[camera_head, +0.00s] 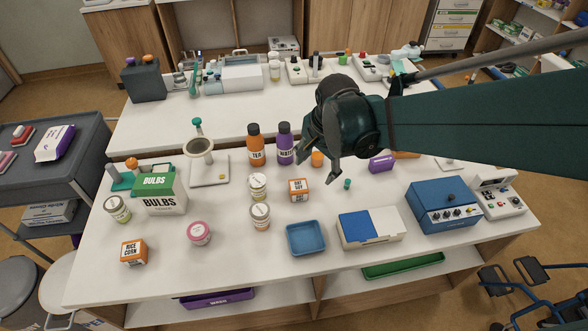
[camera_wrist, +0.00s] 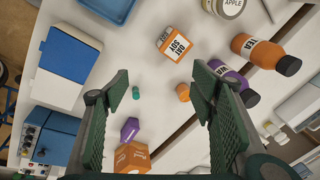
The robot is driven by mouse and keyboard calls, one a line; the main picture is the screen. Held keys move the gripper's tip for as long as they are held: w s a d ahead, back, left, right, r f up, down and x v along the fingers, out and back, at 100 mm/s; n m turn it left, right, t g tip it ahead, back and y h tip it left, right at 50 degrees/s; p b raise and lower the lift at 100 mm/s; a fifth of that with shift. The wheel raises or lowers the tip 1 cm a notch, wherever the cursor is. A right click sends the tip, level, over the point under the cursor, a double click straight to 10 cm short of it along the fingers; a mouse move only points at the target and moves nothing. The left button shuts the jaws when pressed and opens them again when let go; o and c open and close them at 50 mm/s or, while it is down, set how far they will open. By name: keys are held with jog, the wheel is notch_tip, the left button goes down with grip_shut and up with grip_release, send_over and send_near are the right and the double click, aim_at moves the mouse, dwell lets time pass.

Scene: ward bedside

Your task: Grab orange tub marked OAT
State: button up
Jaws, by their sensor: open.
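An orange-and-white box-shaped container (camera_head: 298,190) marked OAT SOY stands on the near white table, left of and nearer than my gripper. It shows at the top of the wrist view (camera_wrist: 174,58), beyond my fingertips. A small plain orange cylinder (camera_head: 317,159) stands near my fingers. In the wrist view this cylinder (camera_wrist: 183,92) lies close to the right finger, with no readable marking. My gripper (camera_head: 318,167) is open and empty above the table; in the wrist view its fingers (camera_wrist: 160,90) are spread wide. I see no round tub that reads OAT.
An orange bottle (camera_head: 256,146) and a purple bottle (camera_head: 285,144) stand left of my gripper. A small green cylinder (camera_head: 347,184), a purple box (camera_head: 381,163) and a blue tray (camera_head: 306,238) are nearby. Jars (camera_head: 258,187) stand left of the OAT SOY container.

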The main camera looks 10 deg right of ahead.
aim_at(298, 185)
jog(key=w+a+f+m+p, duration=0.1)
jog(key=w+f+m, duration=0.1)
jog(key=w+a+f+m+g+p, duration=0.1)
jog(key=w+f+m, duration=0.1)
jog(key=f, duration=0.1)
jog(key=w+a+f+m+g+p, duration=0.1)
jog(key=w+f+m, duration=0.1)
jog(key=shift+a+f+p, duration=0.4)
jog(key=shift+w+a+f+m+g, duration=0.2)
jog(key=shift+f+m+g, duration=0.1)
jog(key=shift+f+m, duration=0.25)
jog(key=shift+f, duration=0.3)
jog(key=shift+f, duration=0.1)
jog(key=shift+f, duration=1.2)
jog(key=shift+f, duration=0.1)
jog(key=shift+f+b, duration=0.3)
jog(key=shift+f, duration=2.2)
jog(key=c, duration=1.1)
